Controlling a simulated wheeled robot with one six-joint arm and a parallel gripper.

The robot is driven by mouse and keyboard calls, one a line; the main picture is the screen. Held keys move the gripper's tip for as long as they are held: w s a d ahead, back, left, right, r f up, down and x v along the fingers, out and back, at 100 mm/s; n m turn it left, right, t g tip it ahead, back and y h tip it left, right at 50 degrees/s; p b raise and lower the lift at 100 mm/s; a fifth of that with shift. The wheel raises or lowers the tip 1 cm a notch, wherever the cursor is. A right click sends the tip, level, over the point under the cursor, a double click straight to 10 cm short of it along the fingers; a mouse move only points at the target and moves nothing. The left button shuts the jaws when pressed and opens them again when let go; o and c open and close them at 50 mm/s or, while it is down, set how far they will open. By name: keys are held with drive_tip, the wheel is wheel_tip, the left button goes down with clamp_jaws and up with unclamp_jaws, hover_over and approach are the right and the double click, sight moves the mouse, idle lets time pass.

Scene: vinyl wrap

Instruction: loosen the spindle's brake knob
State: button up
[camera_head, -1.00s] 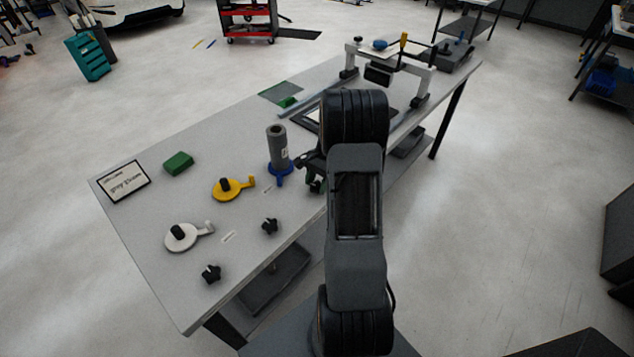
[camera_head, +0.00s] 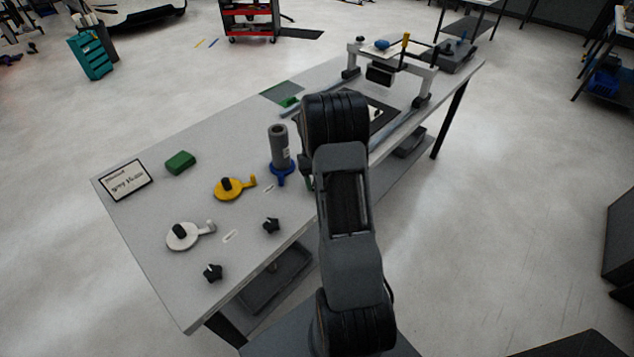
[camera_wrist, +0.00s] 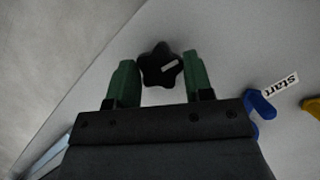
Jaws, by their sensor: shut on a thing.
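In the wrist view a black star-shaped brake knob (camera_wrist: 160,66) with a pale mark on top sits between the green fingers of my gripper (camera_wrist: 160,80). The gripper is shut on it. The knob and gripper are mostly hidden behind my arm in the head view. The blue spindle (camera_head: 282,176) carries an upright grey roll (camera_head: 279,143) just left of my arm. A blue part also shows at the right of the wrist view (camera_wrist: 261,104), beside a "start" label (camera_wrist: 281,87).
The yellow spindle (camera_head: 228,189) and white spindle (camera_head: 183,236) stand to the left on the table (camera_head: 150,275). Two other black knobs (camera_head: 271,225) (camera_head: 213,272) lie near the front edge.

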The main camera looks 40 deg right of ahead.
drive_tip(key=n, duration=0.2)
drive_tip(key=n+h, duration=0.1)
drive_tip(key=n, duration=0.1)
drive_tip(key=shift+a+n+h, duration=0.1)
drive_tip(key=shift+n+h, duration=0.2)
drive_tip(key=shift+a+n+h, duration=0.1)
drive_tip(key=shift+n+h, duration=0.5)
drive_tip(key=shift+n, duration=1.2)
drive_tip(key=o, duration=0.9)
drive_tip(key=shift+o, duration=0.2)
drive_tip(key=v, duration=1.3)
drive_tip(key=shift+w+a+r+b, duration=0.15)
drive_tip(key=shift+a+r+b, duration=0.05)
drive_tip(key=shift+r+b, duration=0.15)
